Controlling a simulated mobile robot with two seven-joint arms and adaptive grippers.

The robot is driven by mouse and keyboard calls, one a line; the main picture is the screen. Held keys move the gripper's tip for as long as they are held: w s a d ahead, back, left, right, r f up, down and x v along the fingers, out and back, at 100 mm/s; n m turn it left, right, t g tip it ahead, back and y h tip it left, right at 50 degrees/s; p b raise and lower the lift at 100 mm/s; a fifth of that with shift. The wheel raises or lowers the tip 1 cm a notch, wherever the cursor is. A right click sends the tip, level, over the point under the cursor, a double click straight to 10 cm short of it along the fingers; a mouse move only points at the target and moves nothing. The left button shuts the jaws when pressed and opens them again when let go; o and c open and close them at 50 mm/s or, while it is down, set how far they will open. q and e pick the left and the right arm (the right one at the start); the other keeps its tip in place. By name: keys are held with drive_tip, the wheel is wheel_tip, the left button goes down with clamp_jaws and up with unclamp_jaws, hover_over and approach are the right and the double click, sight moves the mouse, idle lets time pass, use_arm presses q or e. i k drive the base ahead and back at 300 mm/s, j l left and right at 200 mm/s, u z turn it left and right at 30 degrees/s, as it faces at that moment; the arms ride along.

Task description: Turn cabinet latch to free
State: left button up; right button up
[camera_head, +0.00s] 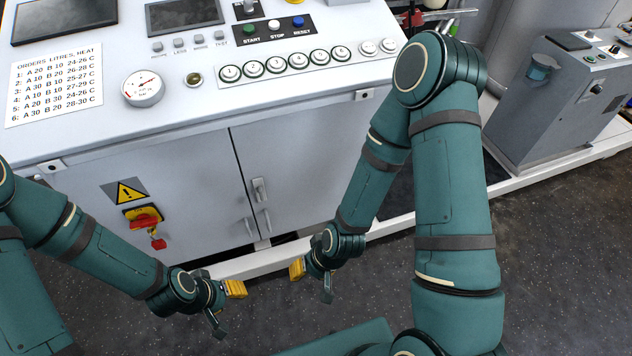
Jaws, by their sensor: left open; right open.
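The cabinet (190,170) is a white console with two front doors. A small grey latch (259,190) sits at the seam between the doors, near the top of the right door. Two slim grey handles stand below it, the left one (248,228) and the right one (267,223). My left gripper (236,289), with yellow finger pads, is open and empty, below the doors in the picture. My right gripper (296,269) is open and empty, to the lower right of the latch. Neither gripper touches the cabinet.
A red rotary switch (143,218) on a yellow plate and a warning sign (126,191) are on the left door. The sloped top carries a gauge (143,88), buttons and an order sheet (55,87). A grey machine (550,105) stands at right. The speckled floor (560,250) is clear.

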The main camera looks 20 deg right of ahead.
sight(259, 188)
drive_tip(key=i+l, duration=0.15)
drive_tip(key=l, duration=0.25)
drive_tip(key=i+l, duration=0.15)
drive_tip(key=l, duration=0.25)
drive_tip(key=i+l, duration=0.15)
drive_tip(key=l, duration=0.25)
drive_tip(key=j+u, duration=0.05)
